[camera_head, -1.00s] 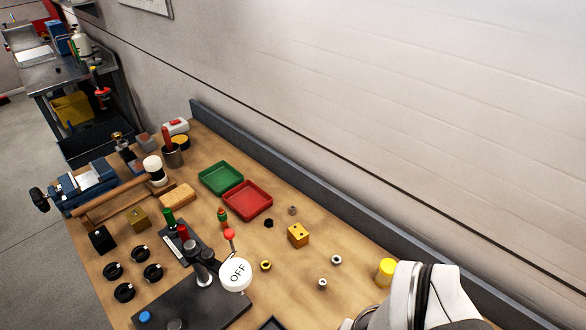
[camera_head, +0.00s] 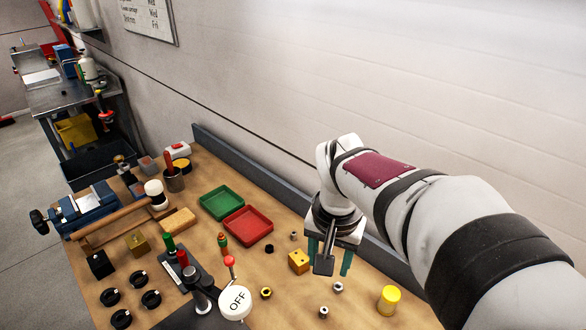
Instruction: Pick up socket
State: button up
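Several small metal pieces lie on the wooden bench; they are too small for me to tell which is the socket. A grey cylindrical piece (camera_head: 294,235) lies behind the yellow block, and a black piece (camera_head: 269,249) lies to its left. Two silver nut-like pieces (camera_head: 338,286) (camera_head: 323,311) lie toward the front, and a brass nut (camera_head: 266,292) lies left of them. My gripper (camera_head: 329,260) points down above the bench, right of the yellow block. Its two green fingers are apart, with nothing seen between them.
A yellow block (camera_head: 298,261) stands close left of my gripper, and a yellow cylinder (camera_head: 388,300) stands to the right. Red (camera_head: 248,226) and green (camera_head: 221,203) trays lie behind. A white OFF knob (camera_head: 235,303) and levers stand front left. A grey ledge runs along the wall.

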jog(key=w+a+f, duration=0.3)
jog(key=w, duration=0.7)
jog(key=n+t+h, duration=0.1)
jog(key=t, duration=0.2)
send_near(293, 241)
jog(key=x, duration=0.2)
jog(key=w+x, duration=0.1)
jog(key=x, duration=0.3)
jog(key=shift+w+d+r, duration=0.1)
jog(key=shift+w+d, duration=0.1)
jog(key=shift+w, duration=0.05)
grip_shut()
